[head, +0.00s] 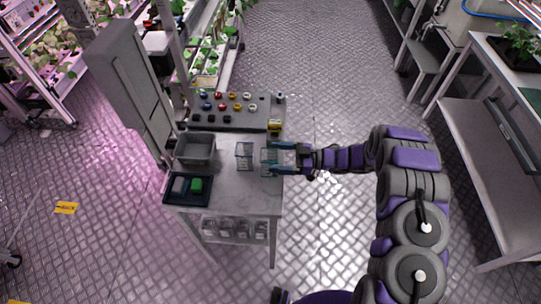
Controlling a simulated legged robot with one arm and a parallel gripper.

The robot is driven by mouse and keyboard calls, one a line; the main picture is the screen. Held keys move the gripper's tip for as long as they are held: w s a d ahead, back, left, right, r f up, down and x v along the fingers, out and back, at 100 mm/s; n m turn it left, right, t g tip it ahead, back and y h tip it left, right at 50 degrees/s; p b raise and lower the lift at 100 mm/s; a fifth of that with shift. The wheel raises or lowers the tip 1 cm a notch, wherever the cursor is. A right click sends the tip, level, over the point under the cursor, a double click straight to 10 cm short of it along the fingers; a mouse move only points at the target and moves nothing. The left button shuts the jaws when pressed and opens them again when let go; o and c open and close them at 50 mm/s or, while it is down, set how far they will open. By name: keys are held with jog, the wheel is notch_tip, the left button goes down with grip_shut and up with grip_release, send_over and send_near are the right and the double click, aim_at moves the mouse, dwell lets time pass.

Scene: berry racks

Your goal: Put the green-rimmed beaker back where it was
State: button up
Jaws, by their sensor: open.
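A small clear beaker with a teal-green tint (267,161) stands on the grey work table (232,196), near its right edge. A second clear beaker (244,154) stands a little to its left. Rim colours are too small to tell surely, but the right one looks greener. My gripper (275,159) reaches in from the right, low over the table edge. It is open, with its two fingers apart at the right beaker. I cannot tell whether they touch it.
A panel with several coloured knobs (265,103) lies behind. A grey cabinet (129,85) stands at left. Bare floor lies right of the table.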

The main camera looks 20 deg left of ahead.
jog(key=v, duration=0.9)
jog(key=shift+p, duration=0.45)
